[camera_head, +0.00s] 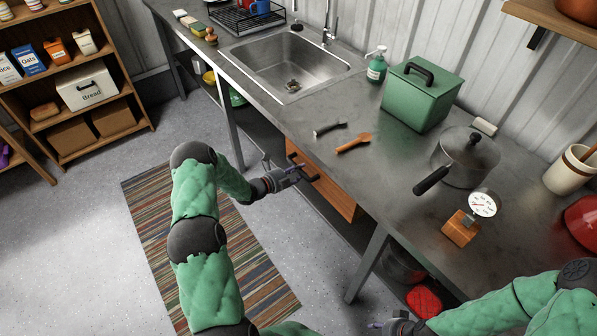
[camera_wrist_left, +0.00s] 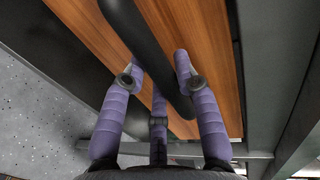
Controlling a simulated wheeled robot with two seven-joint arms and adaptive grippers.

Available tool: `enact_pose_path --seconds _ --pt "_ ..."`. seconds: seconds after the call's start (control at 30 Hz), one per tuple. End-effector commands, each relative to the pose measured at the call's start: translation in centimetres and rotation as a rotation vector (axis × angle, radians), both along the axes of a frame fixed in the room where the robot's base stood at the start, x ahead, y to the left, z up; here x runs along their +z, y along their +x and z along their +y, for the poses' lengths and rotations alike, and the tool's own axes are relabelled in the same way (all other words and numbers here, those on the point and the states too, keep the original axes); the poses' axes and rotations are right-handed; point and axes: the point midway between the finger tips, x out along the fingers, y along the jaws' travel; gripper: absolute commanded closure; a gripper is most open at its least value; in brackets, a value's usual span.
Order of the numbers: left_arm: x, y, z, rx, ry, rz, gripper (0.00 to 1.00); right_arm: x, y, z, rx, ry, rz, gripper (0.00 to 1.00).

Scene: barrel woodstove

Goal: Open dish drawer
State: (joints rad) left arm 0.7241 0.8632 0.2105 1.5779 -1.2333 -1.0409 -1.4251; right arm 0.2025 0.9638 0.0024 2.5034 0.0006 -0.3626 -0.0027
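The dish drawer has an orange-brown wooden front (camera_head: 338,200) under the counter's front edge; it also fills the upper middle of the left wrist view (camera_wrist_left: 207,35). I cannot tell any gap around it. Its black bar handle (camera_wrist_left: 147,42) runs between the purple fingers of my left gripper (camera_wrist_left: 158,75). These fingers are spread apart, with the handle between them; contact is not clear. In the head view my left gripper (camera_head: 294,172) is at the drawer front and covers part of the handle. My right gripper (camera_head: 392,326) is at the bottom edge, mostly cut off.
A counter leg (camera_head: 368,262) stands right of the drawer. A striped rug (camera_head: 150,225) lies on open floor.

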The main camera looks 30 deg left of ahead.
Motion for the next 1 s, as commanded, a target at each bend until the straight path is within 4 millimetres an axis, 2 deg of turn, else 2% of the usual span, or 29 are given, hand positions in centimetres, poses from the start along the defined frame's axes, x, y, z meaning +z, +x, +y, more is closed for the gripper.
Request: enact_pose_path --seconds 0.03,0.07,0.3,0.47,0.67,1.0 --pt "0.0 0.0 0.0 0.000 0.000 0.000 0.94 0.0 0.0 0.0 0.000 0.000 0.000 0.60" --pt "0.0 0.0 0.0 0.000 0.000 0.000 1.00 0.0 0.0 0.0 0.000 0.000 0.000 0.60" --pt "0.0 -0.2 0.1 0.000 -0.001 0.001 1.00 0.0 0.0 0.0 0.000 0.000 0.000 0.60" --pt "-0.1 -1.7 0.7 0.001 0.000 0.003 1.00 0.0 0.0 0.0 0.000 0.000 0.000 0.60" --pt "-0.1 -6.1 2.7 0.005 -0.001 0.004 1.00 -0.1 0.0 0.0 0.000 0.000 0.000 0.60" --pt "-0.1 -17.0 7.2 0.007 0.000 0.003 1.00 -0.5 0.0 0.0 0.000 0.000 0.000 0.60"
